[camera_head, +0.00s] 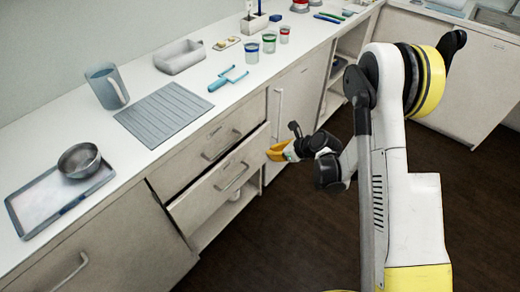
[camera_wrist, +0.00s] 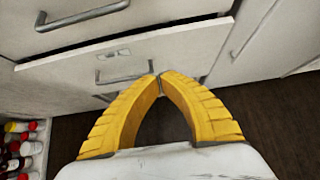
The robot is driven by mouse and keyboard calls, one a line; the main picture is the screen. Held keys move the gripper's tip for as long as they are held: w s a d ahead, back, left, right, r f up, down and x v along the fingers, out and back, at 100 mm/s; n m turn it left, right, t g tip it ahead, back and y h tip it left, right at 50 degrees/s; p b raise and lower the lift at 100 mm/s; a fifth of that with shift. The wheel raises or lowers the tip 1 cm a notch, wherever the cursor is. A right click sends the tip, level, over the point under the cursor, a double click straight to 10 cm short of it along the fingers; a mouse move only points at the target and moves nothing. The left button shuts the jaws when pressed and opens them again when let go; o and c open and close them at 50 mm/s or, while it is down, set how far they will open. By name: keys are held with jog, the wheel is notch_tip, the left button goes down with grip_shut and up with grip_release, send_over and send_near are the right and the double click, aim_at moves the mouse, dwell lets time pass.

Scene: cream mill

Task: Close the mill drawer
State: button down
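The mill drawer (camera_head: 215,185) is the lower of two drawers under the counter. It stands partly out, with a dark gap along its top edge. Its front (camera_wrist: 110,62) and bar handle (camera_wrist: 127,72) also show in the wrist view. The upper drawer (camera_head: 200,150) looks shut. My gripper (camera_head: 272,152) has yellow fingers and is near the right end of the drawer front. In the wrist view my gripper (camera_wrist: 159,76) has its fingertips together, with nothing seen between them. The tips overlap the drawer front right of the handle; I cannot tell whether they touch it.
The counter holds a metal bowl on a tray (camera_head: 28,226), a jug (camera_head: 105,88), a ribbed mat (camera_head: 185,100) and several cups. Bottles with coloured caps (camera_wrist: 20,127) sit low at the left in the wrist view. Dark floor (camera_head: 285,235) is clear before the cabinets.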

aim_at(245, 144)
jog(key=b+x, duration=0.1)
jog(key=x, duration=0.3)
jog(key=b+x, duration=0.1)
jog(key=x, duration=0.3)
jog(key=a+r+b+x, duration=0.1)
jog(key=x, duration=0.2)
jog(key=shift+w+a+f+b, duration=0.15)
jog(key=shift+w+b, duration=0.2)
jog(key=shift+w, duration=0.25)
jog(key=shift+w+a, duration=0.45)
jog(key=shift+w+a, duration=1.3)
jog(key=shift+a, duration=0.15)
jog(key=shift+r, duration=0.2)
